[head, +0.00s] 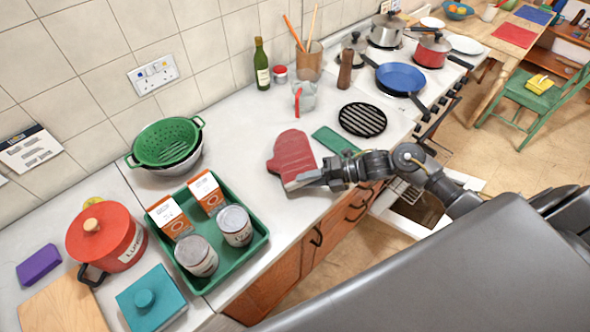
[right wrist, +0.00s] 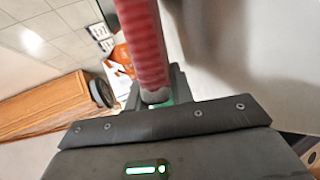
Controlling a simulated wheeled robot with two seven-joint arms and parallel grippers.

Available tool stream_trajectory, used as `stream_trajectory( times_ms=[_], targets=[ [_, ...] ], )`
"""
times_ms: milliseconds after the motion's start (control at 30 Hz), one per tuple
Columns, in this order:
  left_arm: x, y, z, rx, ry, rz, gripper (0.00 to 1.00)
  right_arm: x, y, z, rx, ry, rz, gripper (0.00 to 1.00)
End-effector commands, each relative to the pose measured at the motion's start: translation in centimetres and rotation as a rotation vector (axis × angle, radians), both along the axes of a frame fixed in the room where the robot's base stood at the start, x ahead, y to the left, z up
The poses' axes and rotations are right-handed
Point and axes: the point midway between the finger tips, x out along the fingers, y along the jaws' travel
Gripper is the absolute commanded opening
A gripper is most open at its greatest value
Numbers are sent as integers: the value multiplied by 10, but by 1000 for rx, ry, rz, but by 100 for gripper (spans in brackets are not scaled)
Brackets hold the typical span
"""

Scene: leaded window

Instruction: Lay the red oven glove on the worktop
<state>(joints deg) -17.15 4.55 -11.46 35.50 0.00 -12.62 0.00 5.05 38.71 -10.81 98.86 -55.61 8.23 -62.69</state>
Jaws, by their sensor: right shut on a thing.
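The red oven glove (head: 291,152) shows over the pale worktop (head: 250,135), in front of the green bottle and the wooden pot. My right gripper (head: 306,180) is shut on the glove's near cuff end, close to the worktop's front edge. In the right wrist view the glove (right wrist: 145,45) stretches away from between the fingers (right wrist: 156,97). I cannot tell whether the glove touches the worktop. My left gripper is not in view.
A green tray (head: 262,241) with cartons and tins is to the left. A black round trivet (head: 362,119) and a flat green item (head: 334,140) lie to the right. A clear jug (head: 305,97) stands behind. Bare worktop lies between the tray and glove.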

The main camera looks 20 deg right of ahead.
Motion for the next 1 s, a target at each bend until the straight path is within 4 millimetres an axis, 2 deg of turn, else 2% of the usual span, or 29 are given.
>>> stream_trajectory(
  times_ms=[333,367,467,767,1000],
  targets=[
    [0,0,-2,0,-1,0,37,0,0,-2,1,-1,0,0],
    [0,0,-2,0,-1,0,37,0,0,-2,0,-1,0,25],
    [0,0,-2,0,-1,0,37,0,0,-2,0,0,0,38],
    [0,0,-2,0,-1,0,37,0,-1,-2,0,0,0,38],
    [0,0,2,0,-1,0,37,-11,-23,8,-4,0,1,38]
  ],
)
